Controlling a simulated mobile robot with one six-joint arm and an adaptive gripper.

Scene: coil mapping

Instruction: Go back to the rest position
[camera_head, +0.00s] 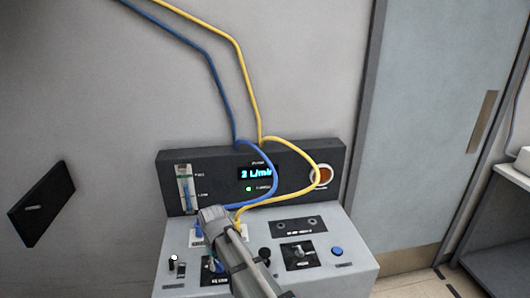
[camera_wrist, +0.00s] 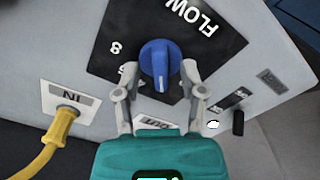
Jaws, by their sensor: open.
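My gripper (camera_wrist: 161,78) is open in the wrist view, with one finger on each side of the blue FLOW knob (camera_wrist: 158,60). The knob sits on a black plate (camera_wrist: 215,35) with white markings. I cannot tell whether the fingers touch it. In the head view my arm covers part of the console (camera_head: 345,262) and its left front plate, and the fingertips are not clear there. The display (camera_head: 257,173) reads 2 L/min, with a green light under it.
A yellow hose (camera_head: 240,55) and a blue hose (camera_head: 205,50) run down the wall and loop in front of the console's upright panel. The yellow hose's end (camera_wrist: 62,122) is in the IN port. A blue button (camera_head: 337,251) is at right. A grey door (camera_head: 440,120) stands beyond.

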